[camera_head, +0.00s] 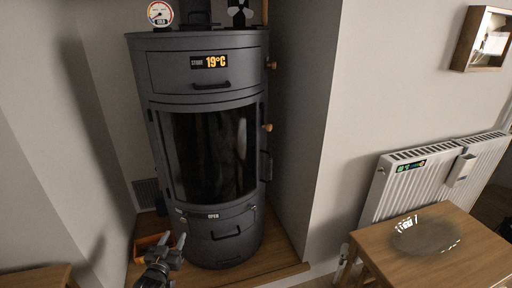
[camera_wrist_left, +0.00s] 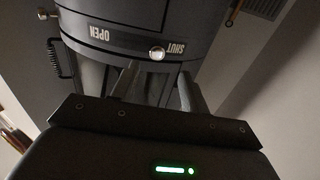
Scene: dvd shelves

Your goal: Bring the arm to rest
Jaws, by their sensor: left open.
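My left gripper (camera_head: 174,242) is at the lower left of the head view, in front of the base of a dark grey stove (camera_head: 165,72). Its two fingers are apart, with nothing seen between them. In the left wrist view, the open left gripper (camera_wrist_left: 158,74) points at the stove's lower front. A band there reads OPEN and SHUT, with a small round light knob (camera_wrist_left: 157,54) near the SHUT end, just beyond the fingertips. Whether the fingers touch the stove cannot be told. My right gripper is not in view.
The stove stands on a wooden floor board (camera_head: 262,268) in an alcove between pale walls. An orange-brown box (camera_head: 143,247) lies beside my gripper. A white radiator (camera_head: 378,200) and a wooden table (camera_head: 470,265) with a glassy round patch are at the right.

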